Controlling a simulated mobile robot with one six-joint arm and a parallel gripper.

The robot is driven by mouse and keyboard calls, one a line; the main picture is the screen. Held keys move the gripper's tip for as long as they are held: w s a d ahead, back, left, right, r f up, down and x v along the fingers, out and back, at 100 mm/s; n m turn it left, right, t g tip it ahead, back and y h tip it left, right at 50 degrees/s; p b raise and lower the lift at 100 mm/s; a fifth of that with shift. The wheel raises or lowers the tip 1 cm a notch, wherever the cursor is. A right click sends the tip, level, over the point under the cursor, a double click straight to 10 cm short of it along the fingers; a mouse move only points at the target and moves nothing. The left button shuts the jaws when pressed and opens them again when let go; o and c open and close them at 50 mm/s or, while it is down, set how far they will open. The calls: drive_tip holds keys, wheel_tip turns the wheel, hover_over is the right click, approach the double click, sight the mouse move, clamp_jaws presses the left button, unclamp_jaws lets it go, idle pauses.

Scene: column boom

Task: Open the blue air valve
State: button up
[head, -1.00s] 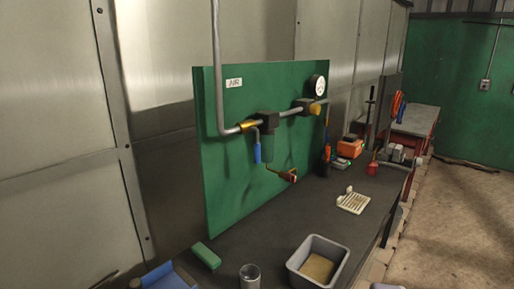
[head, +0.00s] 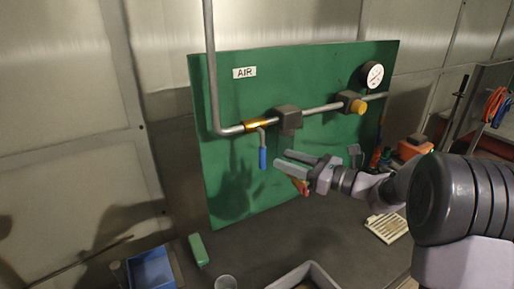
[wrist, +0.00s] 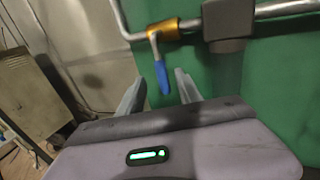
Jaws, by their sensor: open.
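The air valve has a brass body (head: 257,125) on the grey pipe and a lever with a blue grip (head: 263,158) that hangs straight down, across the pipe. In the wrist view the blue grip (wrist: 163,79) shows just beyond and between my finger tips, with the brass body (wrist: 164,30) above it. My gripper (head: 284,163) is open and empty, to the right of the blue grip in the head view, its fingers pointing toward the lever. I see no contact with the lever.
The pipe runs on a green board (head: 225,90) marked AIR (head: 244,72), with a filter block (head: 288,120), a yellow knob (head: 358,107) and a gauge (head: 372,75) to the right. A blue bin (head: 152,270), green block (head: 198,250) and grey tub (head: 305,275) stand on the bench below.

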sight(261, 151)
drive_tip(key=b+x, duration=0.1)
drive_tip(key=x, duration=1)
drive_tip(key=shift+w+a, duration=0.1)
drive_tip(key=shift+a, duration=0.1)
drive_tip(key=shift+c, duration=0.2)
clamp_jaws()
drive_tip(key=shift+f, duration=0.1)
idle(0.5)
